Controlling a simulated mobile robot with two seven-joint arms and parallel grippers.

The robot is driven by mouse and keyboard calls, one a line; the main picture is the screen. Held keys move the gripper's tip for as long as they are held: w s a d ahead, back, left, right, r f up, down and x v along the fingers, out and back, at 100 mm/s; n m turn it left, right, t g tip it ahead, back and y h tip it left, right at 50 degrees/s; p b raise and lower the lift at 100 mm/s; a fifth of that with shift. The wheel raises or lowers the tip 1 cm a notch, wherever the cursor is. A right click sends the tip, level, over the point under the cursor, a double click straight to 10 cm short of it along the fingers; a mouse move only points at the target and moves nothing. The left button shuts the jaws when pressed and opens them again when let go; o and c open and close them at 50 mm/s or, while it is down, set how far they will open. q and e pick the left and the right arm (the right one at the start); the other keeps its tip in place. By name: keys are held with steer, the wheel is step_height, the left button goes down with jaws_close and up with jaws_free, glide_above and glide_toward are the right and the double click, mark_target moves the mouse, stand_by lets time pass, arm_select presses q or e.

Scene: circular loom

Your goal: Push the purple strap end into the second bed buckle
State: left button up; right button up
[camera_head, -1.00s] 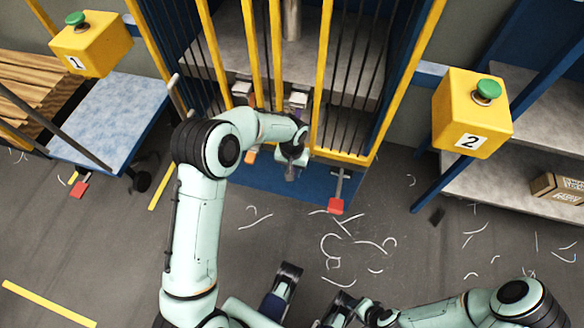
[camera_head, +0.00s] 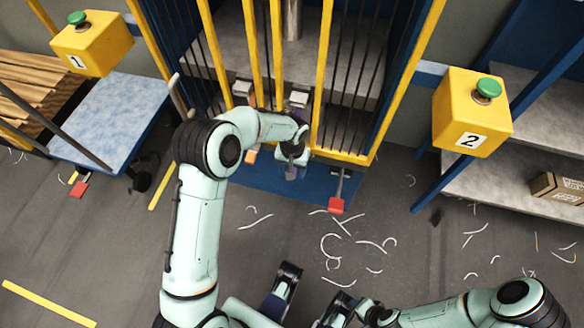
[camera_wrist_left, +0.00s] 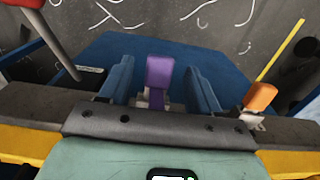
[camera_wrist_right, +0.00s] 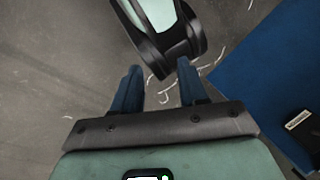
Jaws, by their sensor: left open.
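The purple strap end (camera_wrist_left: 158,82) stands between the two fingers of my left gripper (camera_wrist_left: 160,72) in the left wrist view. The blue fingers are apart, with a visible gap on each side of it. In the head view my left gripper (camera_head: 292,160) is low at the front of the yellow-barred loom, below two pale blocks that may be the bed buckles (camera_head: 298,98). My arm partly covers this spot, and I cannot tell how the strap end sits to the second buckle. My right gripper (camera_wrist_right: 158,80) is open and empty over the floor.
An orange strap end (camera_wrist_left: 260,97) is beside the purple one, on the right in the left wrist view. A red pedal (camera_head: 336,206) juts from the loom front. Yellow button boxes 1 (camera_head: 92,43) and 2 (camera_head: 473,113) flank the loom. White scraps litter the open floor.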

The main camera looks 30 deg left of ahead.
arm_select(q)
step_height(320, 180, up, 13)
steer(key=p, duration=0.2)
steer(key=shift+r+p, duration=0.2)
steer(key=shift+p, duration=0.15)
arm_select(e)
steer(key=shift+g+y, duration=0.3)
steer(key=shift+g, duration=0.3)
steer(key=s+r, duration=0.1)
steer(key=s+a+r, duration=0.1)
steer(key=s+r, duration=0.1)
steer(key=shift+s+a+r, duration=0.15)
steer(key=shift+a, duration=0.15)
